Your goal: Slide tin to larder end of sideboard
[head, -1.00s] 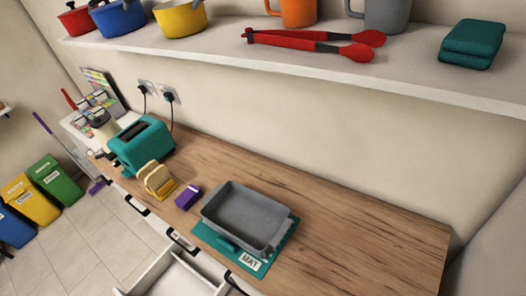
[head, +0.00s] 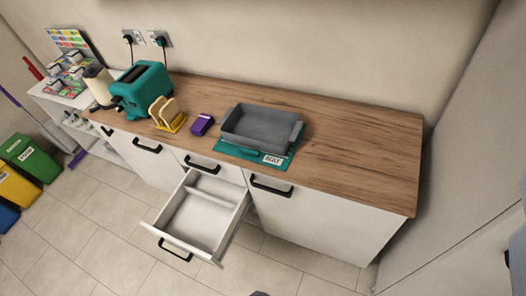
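The tin (head: 260,128) is a grey rectangular roasting tin with end handles. The mat sticks out at the tin's front side. A tall pale panel (head: 455,130) stands beyond the sideboard's right end; I cannot tell if it is the larder. My gripper is not clearly in view; only a small dark sliver shows at the bottom edge.
A purple block (head: 202,125), a yellow toast rack (head: 167,113) and a teal toaster (head: 143,88) stand left of the tin. The worktop right of the tin is clear. A drawer (head: 199,216) stands open below. Coloured bins (head: 30,157) are far left.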

